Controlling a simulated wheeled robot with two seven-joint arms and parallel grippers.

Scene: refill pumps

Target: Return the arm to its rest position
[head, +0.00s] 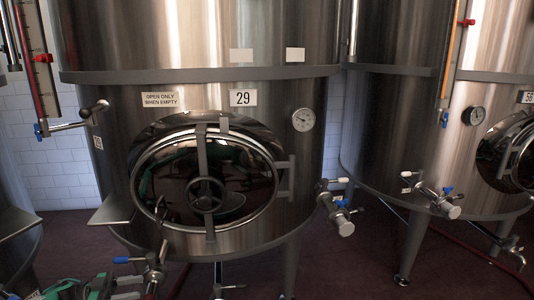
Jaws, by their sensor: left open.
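My left gripper (82,288), with green and dark parts, shows at the bottom left edge of the head view, cut off by the frame. It is open, and I see nothing held in it. It is low in front of the large steel tank (300,180) marked 29, close to the metal valve fitting with a blue handle (152,276). I cannot tell whether they touch. My right gripper is not in view.
The tank has an oval door (255,185) with a handwheel, a dial gauge (303,119) and outlet valves (338,205) jutting out at right. A second steel tank (400,150) stands at right, with a valve (438,200). Dark red floor (350,265) shows between the tanks.

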